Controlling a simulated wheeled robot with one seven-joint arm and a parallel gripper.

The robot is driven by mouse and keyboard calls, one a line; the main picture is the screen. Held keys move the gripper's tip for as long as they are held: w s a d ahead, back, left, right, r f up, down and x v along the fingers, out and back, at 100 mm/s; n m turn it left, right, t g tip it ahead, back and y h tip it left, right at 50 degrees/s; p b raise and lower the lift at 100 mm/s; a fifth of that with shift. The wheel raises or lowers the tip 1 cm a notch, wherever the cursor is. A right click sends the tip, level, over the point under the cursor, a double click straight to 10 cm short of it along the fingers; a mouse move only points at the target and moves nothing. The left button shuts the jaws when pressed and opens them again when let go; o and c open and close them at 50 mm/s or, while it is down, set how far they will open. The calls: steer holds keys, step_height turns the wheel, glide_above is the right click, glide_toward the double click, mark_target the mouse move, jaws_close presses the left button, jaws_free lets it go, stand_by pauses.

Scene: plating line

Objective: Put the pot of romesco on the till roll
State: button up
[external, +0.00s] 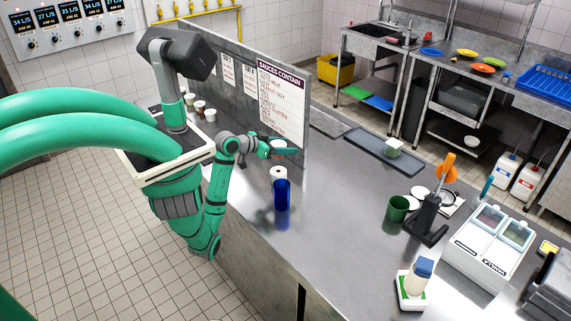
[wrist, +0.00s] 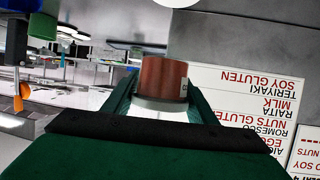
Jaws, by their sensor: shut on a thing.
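My gripper (external: 284,151) is shut on the pot of romesco (wrist: 163,77), a small reddish-brown pot with a pale rim. It sits between the green fingers in the wrist view. In the external view the pot is small and mostly hidden by the fingers, held above the counter beside the sauce sign. A white rounded thing (wrist: 177,3) at the top edge of the wrist view may be the till roll; I cannot tell.
The upright sauce sign (external: 282,105) is just behind my gripper. A dark tray (external: 372,150) lies to the right; the counter's middle is clear.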

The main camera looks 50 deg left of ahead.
mark_target(285, 169)
steer(key=shift+d+f, duration=0.1)
steer(key=shift+f, duration=3.75)
steer(key=o, duration=1.1)
steer(key=shift+f, duration=0.1)
steer(key=shift+s, duration=0.1)
steer(key=v, duration=0.7)
steer(key=shift+s, duration=0.15)
steer(key=shift+r, duration=0.25)
